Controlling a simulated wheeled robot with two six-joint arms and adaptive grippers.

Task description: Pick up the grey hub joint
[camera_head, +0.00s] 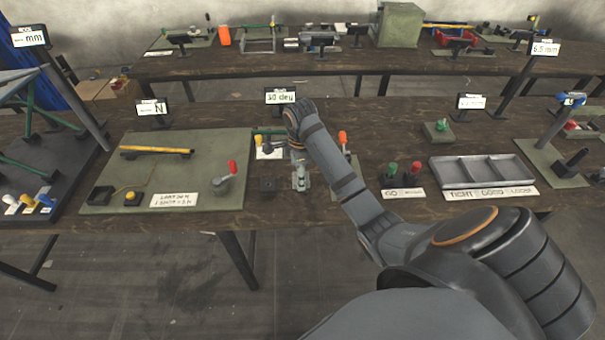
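My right arm reaches in from the lower right, over the near bench. Its wrist is bent downward near the middle of the bench. My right gripper (300,180) shows as a small light-grey shape below the wrist, just above or at the bench top. It is too small to tell whether its fingers are open or shut. I cannot clearly pick out the grey hub joint; it may be at or under the gripper, hidden by it. A small dark block (268,184) sits just left of the gripper. My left gripper is not in view.
A green-grey board (130,205) with a yellow bar and a red-handled lever (231,168) lies left. A grey sorting tray (482,170) and green and red knobs (390,168) stand right. Signs on posts line the bench's back. A second bench (220,65) stands behind.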

